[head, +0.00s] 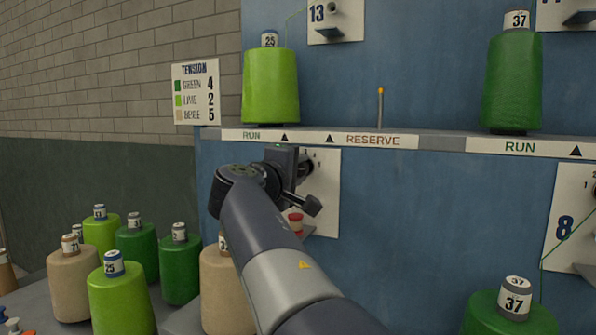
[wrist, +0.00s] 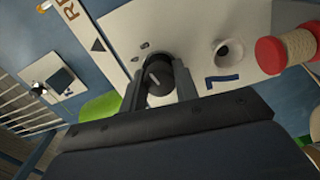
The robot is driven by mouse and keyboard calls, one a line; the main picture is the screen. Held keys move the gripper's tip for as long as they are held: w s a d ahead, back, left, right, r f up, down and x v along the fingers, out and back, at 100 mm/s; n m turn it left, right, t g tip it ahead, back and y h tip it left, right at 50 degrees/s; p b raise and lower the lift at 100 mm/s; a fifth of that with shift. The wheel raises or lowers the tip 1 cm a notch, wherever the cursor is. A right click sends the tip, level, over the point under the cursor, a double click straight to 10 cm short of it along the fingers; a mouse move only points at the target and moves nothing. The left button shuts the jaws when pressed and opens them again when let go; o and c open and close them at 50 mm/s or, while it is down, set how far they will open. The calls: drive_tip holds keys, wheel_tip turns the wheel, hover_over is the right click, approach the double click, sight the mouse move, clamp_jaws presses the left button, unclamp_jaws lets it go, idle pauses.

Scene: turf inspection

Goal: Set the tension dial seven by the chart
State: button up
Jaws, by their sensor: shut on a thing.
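The tension dial (wrist: 158,76) is a dark round knob on a white plate (wrist: 205,35) marked 7 in the wrist view. My gripper (wrist: 163,88) is shut on it, one finger on each side. A pale mark shows on the knob; I cannot read its setting. In the head view my gripper (head: 303,168) is at the white plate (head: 325,190) below the shelf and hides most of the dial and the 7. The tension chart (head: 196,93) reads green 4, lime 2, beige 5. A lime cone (head: 270,88) labelled 25 stands above on the shelf's RUN strip.
A red-ended spool (wrist: 298,48) with pale thread sits beside the 7. A dark green cone (head: 512,85) stands on the right shelf, and plate 8 (head: 572,215) is at right. Several cones, including a lime one (head: 120,300), crowd the lower left. The RESERVE peg (head: 380,108) is empty.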

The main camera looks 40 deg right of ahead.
drive_tip(key=o, duration=1)
drive_tip(key=v, duration=1)
drive_tip(key=shift+s+a, duration=0.25)
drive_tip(key=shift+a, duration=0.05)
drive_tip(key=shift+d, duration=0.1)
drive_tip(key=x, duration=1)
drive_tip(key=shift+w+d, duration=0.25)
drive_tip(key=shift+a, duration=0.1)
